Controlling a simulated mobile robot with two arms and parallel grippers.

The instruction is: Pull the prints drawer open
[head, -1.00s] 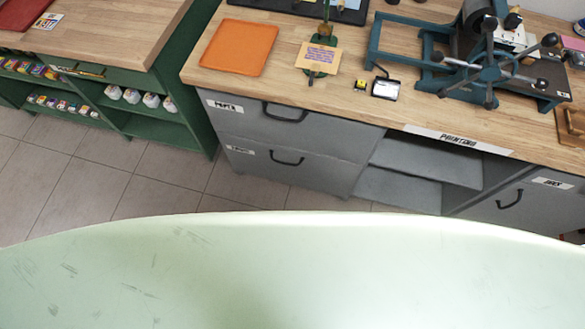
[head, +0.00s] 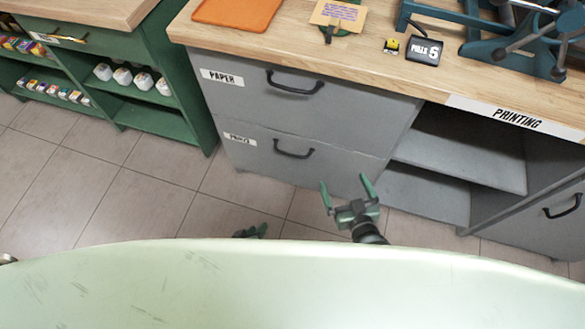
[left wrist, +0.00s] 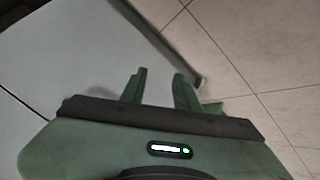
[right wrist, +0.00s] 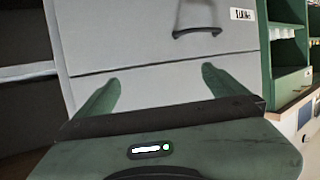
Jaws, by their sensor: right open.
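The prints drawer (head: 330,172) is the lower grey drawer at the left of the counter, closed, with a small white label and a dark bar handle (head: 294,151). A handle (right wrist: 197,32), apparently the same one, shows beyond the right fingertips in the right wrist view, which looks upside down. My right gripper (head: 346,188) is open and empty, low in front of the drawer's right side and apart from the handle. My left gripper (head: 250,231) is mostly hidden behind my pale body; the left wrist view shows its fingers (left wrist: 160,75) parted with nothing between them.
The paper drawer (head: 340,102) is closed above, with its own handle (head: 295,85). Open grey shelves (head: 465,150) stand to the right, beneath the printing label. A green shelf unit (head: 150,122) stands to the left. The tiled floor (head: 140,205) between is clear.

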